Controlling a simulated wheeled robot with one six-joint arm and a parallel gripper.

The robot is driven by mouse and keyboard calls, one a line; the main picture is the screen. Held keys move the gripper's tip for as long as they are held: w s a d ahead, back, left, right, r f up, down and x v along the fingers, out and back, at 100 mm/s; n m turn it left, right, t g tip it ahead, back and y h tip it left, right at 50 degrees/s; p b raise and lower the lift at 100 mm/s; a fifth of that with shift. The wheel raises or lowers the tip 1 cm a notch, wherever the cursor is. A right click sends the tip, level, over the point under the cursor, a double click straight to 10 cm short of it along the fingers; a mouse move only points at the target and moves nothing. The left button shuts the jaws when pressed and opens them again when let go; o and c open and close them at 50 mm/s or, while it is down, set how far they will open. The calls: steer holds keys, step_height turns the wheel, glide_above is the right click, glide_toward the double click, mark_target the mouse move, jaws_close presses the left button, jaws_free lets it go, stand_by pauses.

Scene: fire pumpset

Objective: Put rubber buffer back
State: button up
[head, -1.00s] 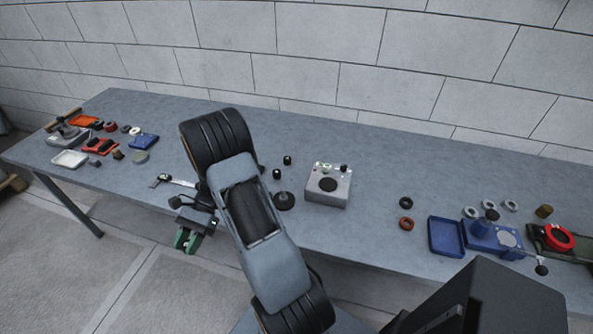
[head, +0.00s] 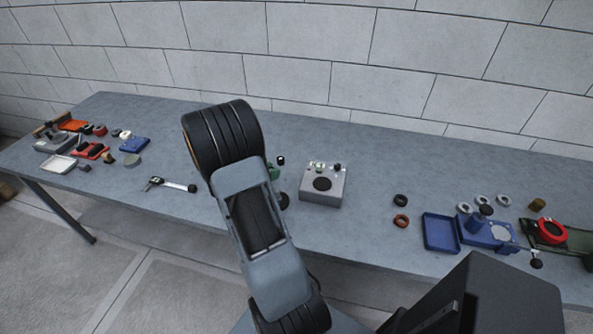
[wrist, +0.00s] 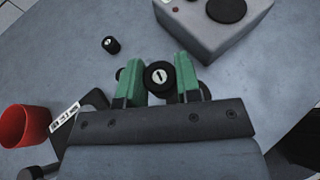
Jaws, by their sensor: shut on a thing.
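A rubber buffer (wrist: 159,78), a short black cylinder with a pale slotted stud on top, sits between the green fingertips of my gripper (wrist: 160,74) in the wrist view. My gripper is shut on it; whether it touches the bench cannot be told. A second, similar black buffer (wrist: 111,45) stands free on the bench; it also shows in the head view (head: 281,160). A grey block (head: 323,190) with a dark round disc on top and small fittings at its back edge stands right of my gripper. In the head view my arm hides most of the gripper.
A black round piece (head: 284,201) is partly hidden beside my arm. A red cup-like thing (wrist: 21,126) shows in the wrist view. A caliper-like tool (head: 170,184) lies to the left.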

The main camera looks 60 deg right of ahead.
steer(key=w+d+r+n+t, duration=0.2)
steer(key=w+d+n+t, duration=0.1)
steer(key=d, duration=0.1)
steer(key=p, duration=0.2)
glide_above(297, 169)
steer(key=a, duration=0.1)
steer(key=shift+h, duration=0.3)
step_height(297, 169, down, 8)
steer(key=shift+w, duration=0.15)
steer(key=shift+d+f+t, duration=0.3)
steer(key=shift+d+f, duration=0.15)
steer(key=shift+f, duration=0.1)
step_height(297, 169, down, 3)
steer(key=shift+d+r+p, duration=0.1)
steer(key=shift+p, duration=0.2)
steer(key=shift+f, duration=0.25)
steer(key=shift+f, duration=0.15)
steer(key=o, duration=1)
